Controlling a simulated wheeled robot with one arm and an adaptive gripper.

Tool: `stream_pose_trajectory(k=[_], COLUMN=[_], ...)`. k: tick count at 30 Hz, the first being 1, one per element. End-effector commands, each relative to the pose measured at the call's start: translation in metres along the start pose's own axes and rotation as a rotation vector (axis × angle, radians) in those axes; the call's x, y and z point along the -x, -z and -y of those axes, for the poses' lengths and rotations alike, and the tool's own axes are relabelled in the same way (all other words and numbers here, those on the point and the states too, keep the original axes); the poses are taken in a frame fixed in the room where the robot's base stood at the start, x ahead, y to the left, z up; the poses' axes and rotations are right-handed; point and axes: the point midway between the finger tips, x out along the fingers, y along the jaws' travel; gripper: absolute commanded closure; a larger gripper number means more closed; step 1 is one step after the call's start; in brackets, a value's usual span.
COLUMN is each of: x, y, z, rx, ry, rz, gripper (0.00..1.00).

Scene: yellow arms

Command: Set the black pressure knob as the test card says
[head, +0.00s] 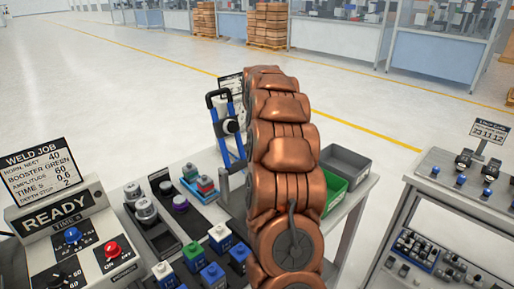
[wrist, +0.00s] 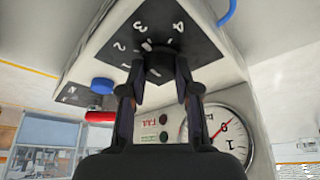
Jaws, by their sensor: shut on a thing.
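In the wrist view, the black pressure knob (wrist: 160,64) sits on a dark dial plate (wrist: 128,42) with white numbers around it, including 2, 3 and 4. My gripper (wrist: 161,88) has its two fingers closed around the knob, one on each side. I cannot make out the knob's pointer. A round white gauge (wrist: 222,138) with a red needle is on the panel below right. In the head view my copper arm hides the gripper and the knob. A small card (head: 231,86) behind the arm is partly hidden and unreadable; I cannot tell if it is the test card.
A blue button (wrist: 103,85) and a red part (wrist: 100,116) are near the dial. In the head view, a weld job card (head: 44,170) stands over a control box at left. A blue-framed press (head: 228,130) is beside the arm. Grey and green bins (head: 345,165) are at right.

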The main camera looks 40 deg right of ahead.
Motion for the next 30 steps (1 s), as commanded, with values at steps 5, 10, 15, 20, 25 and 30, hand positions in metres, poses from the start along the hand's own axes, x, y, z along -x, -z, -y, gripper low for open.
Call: stream_pose_trajectory(k=[5, 10, 15, 20, 25, 30], x=[-0.0029, -0.0017, -0.0007, -0.0001, 0.0000, 0.0000], y=[-0.0008, -0.0010, -0.0008, -0.0006, -0.0005, -0.0003], z=[0.0001, 0.0003, 0.0006, 0.0006, 0.0006, 0.0006], rx=[-0.081, -0.128, -0.146, -0.150, -0.149, -0.149], ry=[-0.035, -0.055, -0.063, -0.063, -0.063, -0.062], rz=[-0.001, 0.001, 0.002, 0.002, 0.002, 0.001], gripper=[1.00, 1.00, 1.00, 1.00, 1.00, 0.54])
